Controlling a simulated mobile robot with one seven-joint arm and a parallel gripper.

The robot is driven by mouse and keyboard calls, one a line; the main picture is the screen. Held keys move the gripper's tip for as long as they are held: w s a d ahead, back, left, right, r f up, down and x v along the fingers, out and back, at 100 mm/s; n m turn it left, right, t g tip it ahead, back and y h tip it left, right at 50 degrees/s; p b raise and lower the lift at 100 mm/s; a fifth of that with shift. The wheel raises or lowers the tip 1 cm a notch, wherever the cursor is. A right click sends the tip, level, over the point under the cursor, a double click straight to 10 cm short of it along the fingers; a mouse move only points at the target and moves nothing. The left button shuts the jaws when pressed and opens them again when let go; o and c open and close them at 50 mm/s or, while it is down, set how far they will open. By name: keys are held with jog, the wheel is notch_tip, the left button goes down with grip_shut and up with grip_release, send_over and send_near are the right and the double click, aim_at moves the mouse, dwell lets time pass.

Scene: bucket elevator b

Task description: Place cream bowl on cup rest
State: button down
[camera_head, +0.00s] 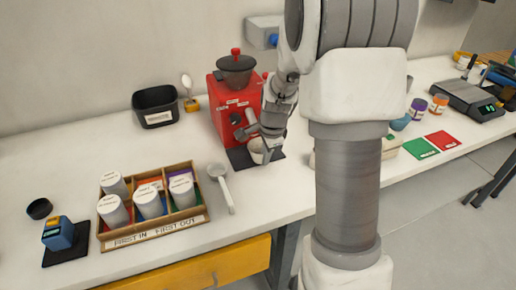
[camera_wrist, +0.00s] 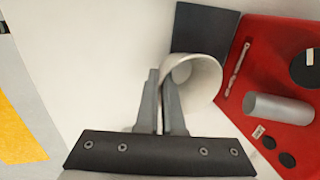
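The cream bowl (camera_head: 257,156) is at the front of the red grinder, over the dark pad (camera_head: 240,160) that looks like the cup rest. In the wrist view the bowl (camera_wrist: 193,82) is seen at a slant, its opening showing, with the dark pad (camera_wrist: 203,28) beyond it. My gripper (camera_head: 270,135) is at the bowl's rim. In the wrist view the fingers of my gripper (camera_wrist: 162,78) are close together with the bowl's wall between them. I cannot tell whether the bowl touches the pad.
The red grinder (camera_head: 232,95) stands right behind the bowl, its spout close to my gripper. A white scoop (camera_head: 222,185) and a wooden organizer (camera_head: 198,212) with several white-lidded containers lie to the left. A black bin (camera_head: 156,106) stands at the back.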

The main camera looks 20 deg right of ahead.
aim_at(259, 151)
jog(key=shift+w, duration=0.6)
jog(key=w, duration=0.3)
jog(key=shift+w, duration=0.35)
jog(key=shift+s+f, duration=0.15)
jog(key=shift+f, duration=0.6)
jog(key=shift+f, duration=0.15)
jog(key=c, duration=1)
grip_release()
jog(key=shift+c, duration=0.2)
